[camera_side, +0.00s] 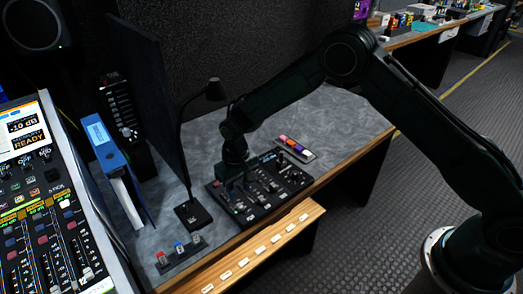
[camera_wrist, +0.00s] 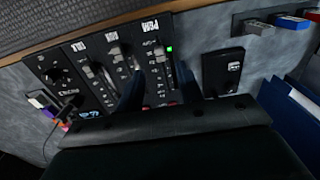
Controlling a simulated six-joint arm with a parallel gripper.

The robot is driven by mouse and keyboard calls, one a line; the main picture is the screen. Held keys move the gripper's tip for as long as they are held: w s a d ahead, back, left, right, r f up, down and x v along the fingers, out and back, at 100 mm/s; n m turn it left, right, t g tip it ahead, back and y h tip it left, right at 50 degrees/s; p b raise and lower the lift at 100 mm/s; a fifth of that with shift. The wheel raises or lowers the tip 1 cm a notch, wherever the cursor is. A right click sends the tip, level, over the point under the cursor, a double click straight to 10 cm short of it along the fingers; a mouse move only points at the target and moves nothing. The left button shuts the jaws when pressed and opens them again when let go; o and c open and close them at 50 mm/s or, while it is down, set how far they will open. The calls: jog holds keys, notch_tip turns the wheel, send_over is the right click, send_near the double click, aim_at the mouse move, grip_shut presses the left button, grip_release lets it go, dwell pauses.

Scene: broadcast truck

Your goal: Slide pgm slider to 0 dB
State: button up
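The small black mixer panel (camera_side: 285,197) lies on the grey desk below my arm. In the wrist view the panel (camera_wrist: 92,30) has several columns of sliders and knobs, with labels upside down. The column at its right, whose label (camera_wrist: 151,23) seems to read PGM, has a pale slider knob (camera_wrist: 159,53) and a lit green light (camera_wrist: 169,48). My gripper (camera_wrist: 160,86) points down at the panel, its two dark fingers apart on either side of this column. Contact with the knob cannot be made out. In the side view my gripper (camera_side: 238,186) hides part of the panel.
A black desk lamp (camera_side: 193,213) stands left of the panel. Small coloured blocks sit in a holder (camera_side: 180,254) at the front left. A tray of coloured markers (camera_side: 295,148) lies behind. A large mixing console (camera_side: 45,215) with a screen reading -10 dB and READY is at far left.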

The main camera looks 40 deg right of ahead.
aim_at(240, 205)
jog(key=shift+f, duration=3.05)
grip_shut()
